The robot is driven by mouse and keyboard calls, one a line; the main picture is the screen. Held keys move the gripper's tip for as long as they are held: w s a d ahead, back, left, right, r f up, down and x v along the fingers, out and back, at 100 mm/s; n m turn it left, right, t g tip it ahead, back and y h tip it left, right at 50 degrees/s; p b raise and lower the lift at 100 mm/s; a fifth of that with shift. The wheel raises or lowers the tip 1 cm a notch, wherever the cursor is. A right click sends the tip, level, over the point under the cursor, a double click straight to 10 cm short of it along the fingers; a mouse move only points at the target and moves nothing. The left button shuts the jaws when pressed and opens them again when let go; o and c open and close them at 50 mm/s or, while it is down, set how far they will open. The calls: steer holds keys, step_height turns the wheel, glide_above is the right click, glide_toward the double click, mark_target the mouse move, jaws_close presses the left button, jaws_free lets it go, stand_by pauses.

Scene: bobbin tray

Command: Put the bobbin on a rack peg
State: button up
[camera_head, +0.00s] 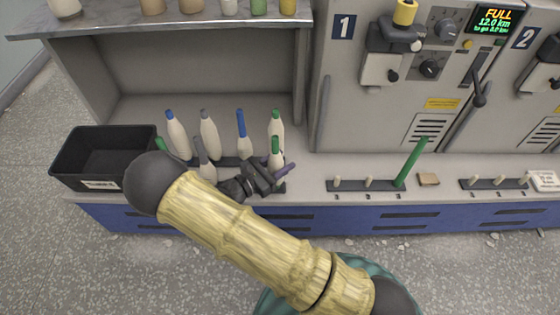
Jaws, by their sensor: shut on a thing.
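My gripper (274,172) is low at the front right of a bobbin tray (281,188). It is shut on a white bobbin with a green tip (276,152); the bobbin looks upright, its lower part hidden by the fingers. Whether it still touches the tray cannot be told. More white bobbins stand there: blue-tipped (177,133), grey-tipped (209,133), another blue-tipped (241,138) and a green-tipped one behind (277,121). My arm hides part of the front row. To the right, a rack (351,186) has two bare pegs and a slanting green tube (411,163) at its right end.
A black open bin (65,165) stands left of the tray. A shelf (180,24) with several containers is above. Machine 1 (345,27) rises behind the rack; its display (494,20) reads FULL. A second rack (487,184) and a small brown block (428,179) are farther right.

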steer(key=shift+f, duration=0.2)
steer(key=o, duration=0.7)
steer(key=shift+o, duration=0.2)
steer(key=shift+a, duration=0.1)
steer(key=p+v, duration=0.2)
steer(key=v, duration=0.9)
steer(key=shift+d, duration=0.2)
stand_by(0.8)
